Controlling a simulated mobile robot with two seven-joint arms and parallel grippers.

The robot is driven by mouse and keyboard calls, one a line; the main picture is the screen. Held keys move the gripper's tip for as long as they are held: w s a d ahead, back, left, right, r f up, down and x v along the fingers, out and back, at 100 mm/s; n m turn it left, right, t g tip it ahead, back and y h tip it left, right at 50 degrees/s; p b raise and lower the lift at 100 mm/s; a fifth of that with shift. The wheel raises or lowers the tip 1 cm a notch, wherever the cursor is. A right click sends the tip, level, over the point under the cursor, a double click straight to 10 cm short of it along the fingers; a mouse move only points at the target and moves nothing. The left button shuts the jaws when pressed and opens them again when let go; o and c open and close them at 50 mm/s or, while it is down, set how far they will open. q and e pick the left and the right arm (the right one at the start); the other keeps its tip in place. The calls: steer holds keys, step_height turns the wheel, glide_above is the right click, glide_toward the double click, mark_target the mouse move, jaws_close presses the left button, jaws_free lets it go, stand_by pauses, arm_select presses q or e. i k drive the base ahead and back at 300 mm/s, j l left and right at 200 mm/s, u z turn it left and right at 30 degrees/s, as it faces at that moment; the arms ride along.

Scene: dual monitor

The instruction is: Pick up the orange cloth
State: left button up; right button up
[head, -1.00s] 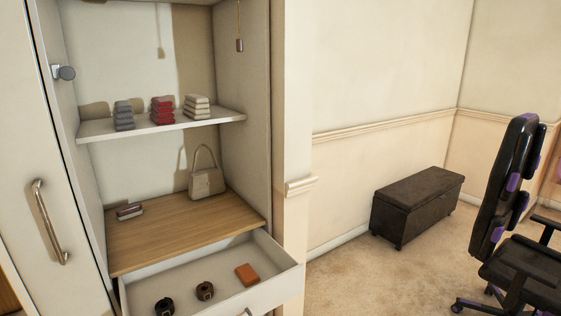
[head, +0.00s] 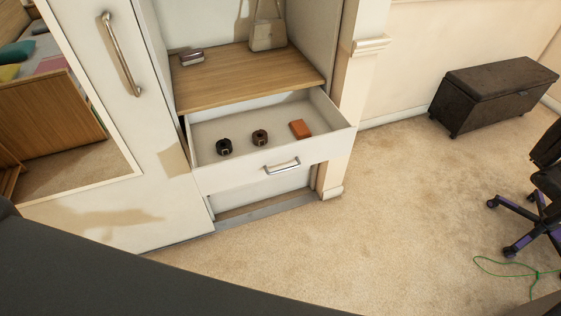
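The orange cloth (head: 300,129) is a small folded block. It lies in the right part of an open white drawer (head: 215,177) in the wardrobe. Two rolled belts lie in the same drawer to its left, a black one (head: 224,147) and a brown one (head: 260,137). The drawer front has a metal handle (head: 282,166). Neither of my grippers shows in the head view. A dark part of my own body fills the lower left.
Above the drawer is a wooden shelf (head: 245,76) with a handbag (head: 268,34) and small folded items (head: 191,58). A mirrored white door (head: 165,195) stands left. Carpet (head: 350,240) before the drawer is clear. A dark bench (head: 492,93), office chair (head: 548,170) and green cable (head: 515,273) are right.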

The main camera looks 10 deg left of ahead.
mark_target(300, 130)
steer(key=i+l+u, duration=0.2)
steer(key=i, duration=0.25)
steer(key=i+l+u, duration=0.2)
steer(key=i+l, duration=0.2)
steer(key=i+j, duration=0.05)
